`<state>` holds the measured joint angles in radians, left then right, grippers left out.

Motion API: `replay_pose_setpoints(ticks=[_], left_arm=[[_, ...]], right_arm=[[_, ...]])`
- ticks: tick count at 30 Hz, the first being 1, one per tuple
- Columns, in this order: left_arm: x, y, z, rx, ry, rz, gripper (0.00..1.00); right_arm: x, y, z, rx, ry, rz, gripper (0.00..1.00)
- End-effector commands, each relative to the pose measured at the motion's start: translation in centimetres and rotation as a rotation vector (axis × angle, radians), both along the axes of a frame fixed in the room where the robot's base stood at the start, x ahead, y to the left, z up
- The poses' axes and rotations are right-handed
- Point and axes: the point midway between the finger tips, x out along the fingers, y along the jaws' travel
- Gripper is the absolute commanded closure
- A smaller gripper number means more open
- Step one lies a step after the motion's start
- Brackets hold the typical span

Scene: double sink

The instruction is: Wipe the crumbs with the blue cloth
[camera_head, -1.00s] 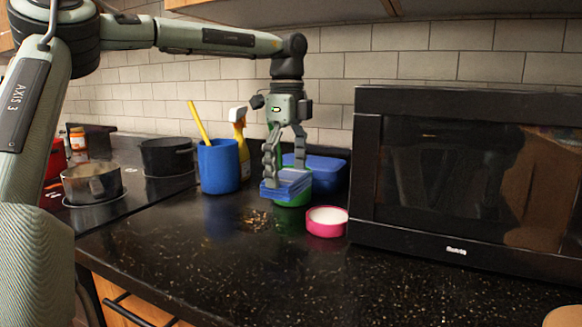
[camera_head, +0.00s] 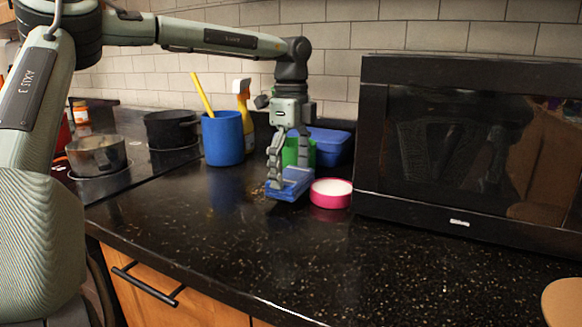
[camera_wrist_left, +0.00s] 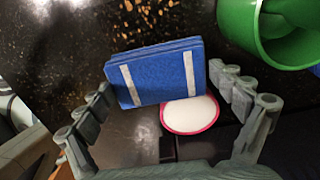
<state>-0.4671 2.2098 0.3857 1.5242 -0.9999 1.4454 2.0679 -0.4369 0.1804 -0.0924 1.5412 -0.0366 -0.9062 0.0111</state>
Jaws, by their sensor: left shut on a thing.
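The blue cloth (camera_head: 291,186) is a folded pad, and pale stripes show on it in the wrist view (camera_wrist_left: 160,75). My left gripper (camera_head: 289,172) is shut on it and holds it low at the countertop, just left of the pink dish. Contact with the counter looks likely but is hard to confirm. A few brown crumbs (camera_head: 258,190) show beside the cloth's left edge. Orange-brown specks also show beyond the cloth in the wrist view (camera_wrist_left: 150,14). Crumbs under the cloth would be hidden. My right gripper is not in view.
A pink dish with white contents (camera_head: 331,193) is close beside the cloth. A green cup (camera_head: 292,152), blue container (camera_head: 330,145), blue utensil cup (camera_head: 223,140) and spray bottle (camera_head: 243,100) stand behind. The microwave (camera_head: 470,150) blocks the right. The front counter (camera_head: 220,245) is clear.

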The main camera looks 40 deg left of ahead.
Motion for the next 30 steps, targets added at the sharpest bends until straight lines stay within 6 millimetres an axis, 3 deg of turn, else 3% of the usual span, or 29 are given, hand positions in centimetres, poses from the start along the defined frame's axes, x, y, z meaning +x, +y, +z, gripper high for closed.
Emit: replay_pose_setpoints(ticks=[30], left_arm=[[0.0,0.0,-1.2,0.000,0.001,0.000,0.29]], right_arm=[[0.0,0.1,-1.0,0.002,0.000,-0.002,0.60]])
